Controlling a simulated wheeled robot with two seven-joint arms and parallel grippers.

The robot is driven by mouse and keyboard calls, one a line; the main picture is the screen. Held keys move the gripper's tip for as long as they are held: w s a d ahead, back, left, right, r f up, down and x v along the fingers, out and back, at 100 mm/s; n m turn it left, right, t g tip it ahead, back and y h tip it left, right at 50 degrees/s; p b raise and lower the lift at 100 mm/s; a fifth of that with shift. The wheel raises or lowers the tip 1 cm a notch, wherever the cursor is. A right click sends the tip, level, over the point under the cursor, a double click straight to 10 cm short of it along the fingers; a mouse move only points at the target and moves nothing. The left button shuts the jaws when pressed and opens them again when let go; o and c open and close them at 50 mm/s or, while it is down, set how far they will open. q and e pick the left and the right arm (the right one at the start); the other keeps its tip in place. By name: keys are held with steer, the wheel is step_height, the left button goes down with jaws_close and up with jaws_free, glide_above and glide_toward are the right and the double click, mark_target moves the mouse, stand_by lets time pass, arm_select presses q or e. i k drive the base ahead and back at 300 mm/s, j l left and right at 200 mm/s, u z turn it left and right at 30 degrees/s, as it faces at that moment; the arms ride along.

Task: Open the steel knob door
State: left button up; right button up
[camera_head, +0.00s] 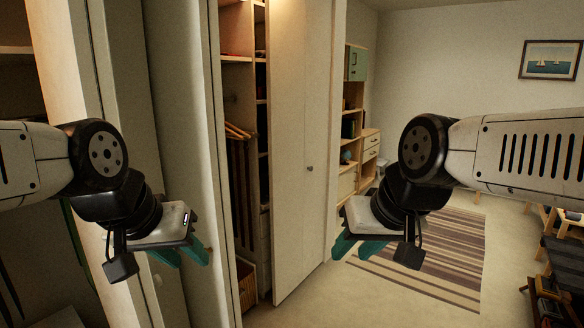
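A pale closet door panel (300,110) stands partly open in the middle of the head view. A small round steel knob (310,169) sits on its face. My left gripper (188,258) is in front of the pale panels at left, well left of and lower than the knob. Its two teal fingers appear apart, with nothing seen between them. My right gripper (343,250) is right of and below the knob, near the door's right edge in the picture. Its teal fingers overlap, so their gap is unclear. I see neither gripper on the knob.
Behind the opening are closet shelves (238,75) and wooden hangers (237,131). Other pale panels (185,90) stand at left. A striped rug (440,250) lies on the floor at right. Shelving with drawers (369,152) stands beyond the door. Dark furniture (560,265) is at far right.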

mark_target(319, 13)
steer(key=z, duration=0.25)
steer(key=i+l, duration=0.95)
steer(key=i, duration=0.8)
steer(key=i+l, duration=0.15)
steer(key=i, duration=0.4)
steer(key=i+j+u, duration=0.1)
steer(key=i+j, duration=0.5)
steer(key=i, duration=0.1)
